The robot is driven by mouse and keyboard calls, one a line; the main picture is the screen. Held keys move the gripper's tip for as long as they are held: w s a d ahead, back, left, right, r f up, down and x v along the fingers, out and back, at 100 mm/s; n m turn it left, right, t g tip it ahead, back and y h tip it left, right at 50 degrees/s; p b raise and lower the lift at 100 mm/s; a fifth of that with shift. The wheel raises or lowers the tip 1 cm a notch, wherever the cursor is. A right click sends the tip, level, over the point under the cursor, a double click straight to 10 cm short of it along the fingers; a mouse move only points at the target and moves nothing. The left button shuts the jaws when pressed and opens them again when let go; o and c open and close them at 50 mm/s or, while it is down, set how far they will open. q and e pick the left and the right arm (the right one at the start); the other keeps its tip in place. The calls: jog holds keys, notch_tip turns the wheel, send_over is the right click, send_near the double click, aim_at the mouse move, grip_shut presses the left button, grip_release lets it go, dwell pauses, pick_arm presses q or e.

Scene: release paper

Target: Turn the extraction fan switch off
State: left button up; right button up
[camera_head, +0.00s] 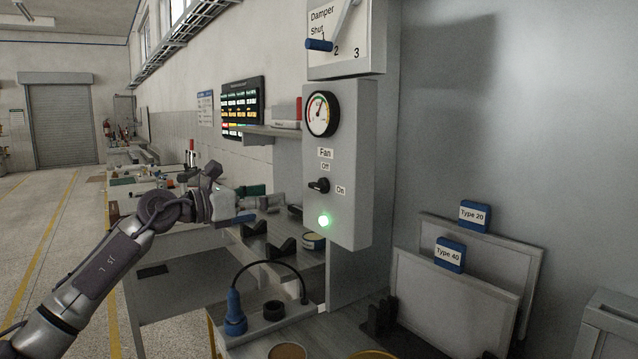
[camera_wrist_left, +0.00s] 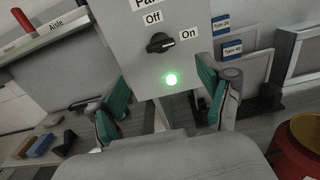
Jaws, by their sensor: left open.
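The fan switch is a black rotary knob (camera_head: 319,186) on a grey control box (camera_head: 350,160). "Off" is printed above it and "On" to its right. In the wrist view the knob (camera_wrist_left: 160,43) appears turned toward "On". A green lamp (camera_head: 324,221) below it is lit, and the lamp also shows in the wrist view (camera_wrist_left: 171,80). My left gripper (camera_head: 262,203) is open and empty, left of the box and apart from the knob. Its teal-padded fingers (camera_wrist_left: 162,92) are spread, with the lamp between them in the picture and the knob above.
A damper lever panel (camera_head: 345,40) and a round gauge (camera_head: 321,114) are above the knob. A shelf (camera_head: 275,130) juts out left of the box. Below are a bench with a blue corded tool (camera_head: 235,312) and black V-shaped blocks (camera_head: 281,248). Framed filters (camera_head: 450,305) stand at right.

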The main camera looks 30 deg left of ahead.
aim_at(314, 187)
pick_arm(q)
jog(key=p+x, duration=0.4)
jog(key=x, duration=0.6)
jog(key=shift+d+r, duration=0.1)
jog(key=shift+r, duration=0.1)
jog(key=shift+w+d+f, duration=0.1)
jog(key=shift+w+d, duration=0.1)
jog(key=shift+w, duration=0.35)
jog(key=c, duration=1.2)
jog(key=shift+o, duration=0.2)
